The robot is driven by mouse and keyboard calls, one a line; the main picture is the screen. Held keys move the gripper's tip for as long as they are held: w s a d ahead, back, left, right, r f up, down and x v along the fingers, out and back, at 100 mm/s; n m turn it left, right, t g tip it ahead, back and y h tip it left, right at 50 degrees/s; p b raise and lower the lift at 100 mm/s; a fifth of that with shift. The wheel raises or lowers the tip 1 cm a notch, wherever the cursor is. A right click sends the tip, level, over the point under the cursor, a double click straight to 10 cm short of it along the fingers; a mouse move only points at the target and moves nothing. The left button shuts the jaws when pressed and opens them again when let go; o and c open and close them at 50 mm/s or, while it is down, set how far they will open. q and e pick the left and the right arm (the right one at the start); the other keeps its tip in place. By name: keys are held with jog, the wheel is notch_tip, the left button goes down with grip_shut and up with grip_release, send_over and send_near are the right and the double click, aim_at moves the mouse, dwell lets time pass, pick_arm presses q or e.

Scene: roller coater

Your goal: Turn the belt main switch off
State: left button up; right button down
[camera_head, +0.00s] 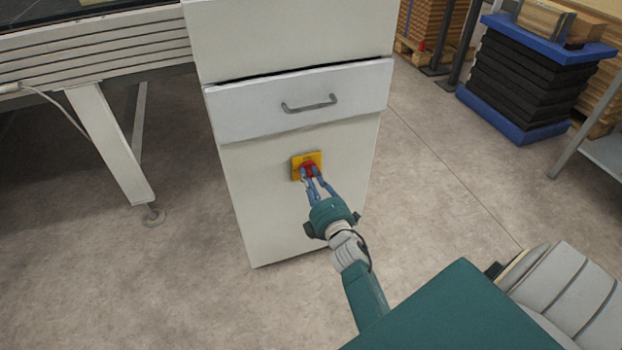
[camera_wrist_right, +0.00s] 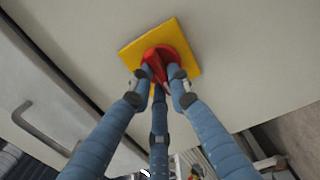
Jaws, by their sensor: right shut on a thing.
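The belt main switch is a red rotary knob (camera_head: 309,170) on a square yellow plate (camera_head: 299,160), fixed to the front of the white cabinet (camera_head: 245,190) below its drawer. In the right wrist view the red knob (camera_wrist_right: 165,58) sits on the yellow plate (camera_wrist_right: 182,32), which looks turned in that picture. My right gripper (camera_head: 312,178) reaches the knob from below right. Its blue fingers (camera_wrist_right: 160,78) are shut on the knob and cover part of it. The knob's exact angle is hard to tell behind the fingers. My left gripper is not in view.
The drawer (camera_head: 300,100) with a grey handle (camera_head: 309,105) is just above the switch and stands slightly out. A conveyor frame leg (camera_head: 110,140) is at left. The floor between is clear.

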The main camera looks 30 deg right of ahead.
dwell(0.5)
jog(key=c, duration=1.6)
grip_release()
jog(key=shift+c, duration=0.2)
jog(key=v, duration=0.7)
jog(key=shift+s+a, duration=0.15)
jog(key=shift+s, duration=0.1)
